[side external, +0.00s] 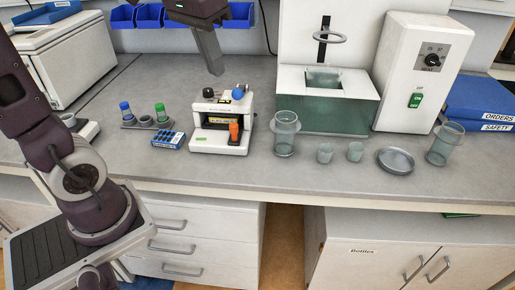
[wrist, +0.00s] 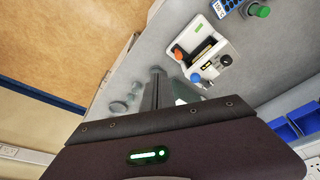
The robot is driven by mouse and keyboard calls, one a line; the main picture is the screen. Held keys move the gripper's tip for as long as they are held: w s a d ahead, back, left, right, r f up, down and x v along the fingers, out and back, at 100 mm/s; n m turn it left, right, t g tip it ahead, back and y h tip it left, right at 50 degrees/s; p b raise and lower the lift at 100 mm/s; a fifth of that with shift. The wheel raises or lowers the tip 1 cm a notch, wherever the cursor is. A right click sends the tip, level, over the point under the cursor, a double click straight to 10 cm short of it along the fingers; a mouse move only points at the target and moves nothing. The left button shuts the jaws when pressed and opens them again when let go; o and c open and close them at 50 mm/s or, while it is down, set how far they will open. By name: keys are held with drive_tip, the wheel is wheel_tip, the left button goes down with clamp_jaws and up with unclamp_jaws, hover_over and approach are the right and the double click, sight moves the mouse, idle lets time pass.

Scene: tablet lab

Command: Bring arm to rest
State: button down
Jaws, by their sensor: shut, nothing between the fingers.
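My gripper (side external: 214,68) is shut and empty in the side external view. It hangs above the back of the bench, over the small white press-like device (side external: 222,140). That device has an orange part (side external: 235,132) at its front and a black and a blue knob on top. In the wrist view my gripper (wrist: 158,72) points toward the bench, and the white device (wrist: 208,55) lies to its right. The fingertips are apart from everything on the bench. My arm rises at the left of the side view.
Left of the device stand a rack (side external: 146,122) with blue- and green-capped bottles and a blue box (side external: 167,140). To its right are a glass jar (side external: 285,134), small beakers (side external: 325,153), a dish (side external: 396,160) and a heater unit (side external: 421,72). Blue bins (side external: 150,16) hang behind.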

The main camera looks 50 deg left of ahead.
drive_tip(key=s+d+f+t, duration=0.1)
drive_tip(key=s+d+f, duration=0.1)
drive_tip(key=s, duration=0.4)
drive_tip(key=s+d+f+m+t, duration=0.1)
drive_tip(key=s+d+f, duration=0.2)
drive_tip(key=s, duration=0.4)
drive_tip(key=shift+d+m+t, duration=0.15)
drive_tip(key=shift+m+t, duration=0.15)
drive_tip(key=shift+t, duration=0.1)
